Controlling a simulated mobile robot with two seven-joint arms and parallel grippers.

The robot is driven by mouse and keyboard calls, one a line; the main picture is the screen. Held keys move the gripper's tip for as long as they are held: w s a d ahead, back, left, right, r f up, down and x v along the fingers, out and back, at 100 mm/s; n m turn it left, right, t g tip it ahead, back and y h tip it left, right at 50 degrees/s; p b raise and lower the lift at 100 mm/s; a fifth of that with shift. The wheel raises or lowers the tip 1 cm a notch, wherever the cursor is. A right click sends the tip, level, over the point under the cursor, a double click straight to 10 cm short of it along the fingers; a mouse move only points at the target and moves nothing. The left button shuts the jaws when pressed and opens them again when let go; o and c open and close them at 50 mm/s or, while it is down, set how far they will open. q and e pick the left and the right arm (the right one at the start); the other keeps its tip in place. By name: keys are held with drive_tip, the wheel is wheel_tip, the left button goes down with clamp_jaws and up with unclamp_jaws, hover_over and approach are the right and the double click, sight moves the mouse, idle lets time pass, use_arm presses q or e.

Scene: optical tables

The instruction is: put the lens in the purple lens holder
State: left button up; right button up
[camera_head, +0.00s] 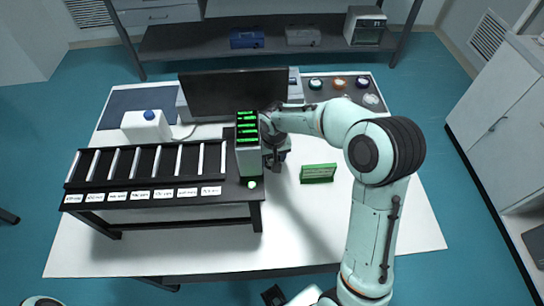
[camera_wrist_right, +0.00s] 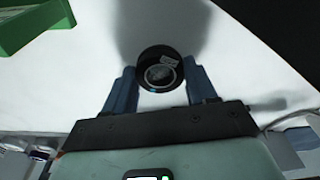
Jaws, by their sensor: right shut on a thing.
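The lens (camera_wrist_right: 161,73), a round glass in a black ring, is between the fingertips of my right gripper (camera_wrist_right: 161,88) in the right wrist view. The fingers are shut on it, over a white surface. In the head view my right gripper (camera_head: 274,155) is beside the black rack's right end, and I cannot make out the lens there. A dark purple round holder (camera_head: 361,83) stands on the grey tray at the back right of the table, well away from the gripper. My left gripper is not in view.
Teal (camera_head: 315,83), orange (camera_head: 340,83) and white (camera_head: 371,99) round holders share the grey tray. A green box (camera_head: 318,173) lies right of the gripper. A dark monitor (camera_head: 235,93) and a slotted black rack (camera_head: 147,167) stand left. The table's front right is clear.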

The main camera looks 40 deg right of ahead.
drive_tip(key=o, duration=1.2)
drive_tip(key=shift+c, duration=0.2)
